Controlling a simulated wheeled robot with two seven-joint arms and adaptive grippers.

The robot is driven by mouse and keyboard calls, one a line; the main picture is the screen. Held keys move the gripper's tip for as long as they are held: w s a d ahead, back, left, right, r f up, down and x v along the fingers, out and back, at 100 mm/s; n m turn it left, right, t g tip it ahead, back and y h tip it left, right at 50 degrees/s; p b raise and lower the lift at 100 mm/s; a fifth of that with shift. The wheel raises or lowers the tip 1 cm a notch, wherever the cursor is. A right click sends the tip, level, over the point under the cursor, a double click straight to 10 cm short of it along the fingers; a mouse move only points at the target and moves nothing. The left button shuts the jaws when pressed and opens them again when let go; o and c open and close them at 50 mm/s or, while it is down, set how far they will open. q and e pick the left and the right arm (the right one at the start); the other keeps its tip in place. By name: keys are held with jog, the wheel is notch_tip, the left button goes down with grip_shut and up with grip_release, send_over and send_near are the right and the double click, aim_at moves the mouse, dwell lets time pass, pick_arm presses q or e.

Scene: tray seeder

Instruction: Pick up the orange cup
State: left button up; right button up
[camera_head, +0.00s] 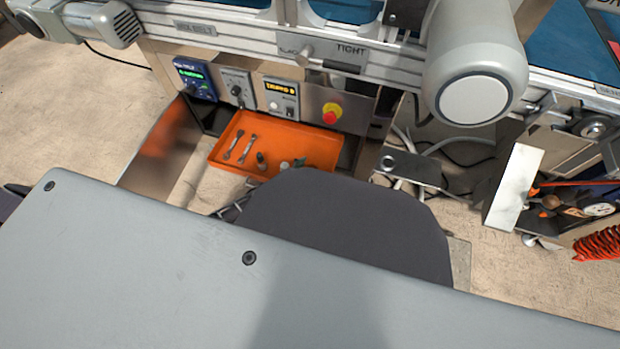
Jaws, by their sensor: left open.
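I cannot make out an orange cup in the head view. An orange tray (325,150) stands low under the machine, with wrenches (240,148) and small dark and grey pieces on it. A small part of what appears to be my left gripper (231,211) shows just below the tray, beside a dark rounded shape; most of it is hidden, and I see nothing held in it. My right gripper is not in view.
The machine's metal rail (240,42) crosses the top, with a grey cylindrical motor (475,60) at right. A control panel with a red button (331,114) is above the tray. Cables lie on the floor.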

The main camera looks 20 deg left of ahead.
pick_arm(q)
jog(key=shift+w+d, duration=0.1)
jog(key=shift+w, duration=0.15)
dwell(0.3)
jog(key=c, duration=1.1)
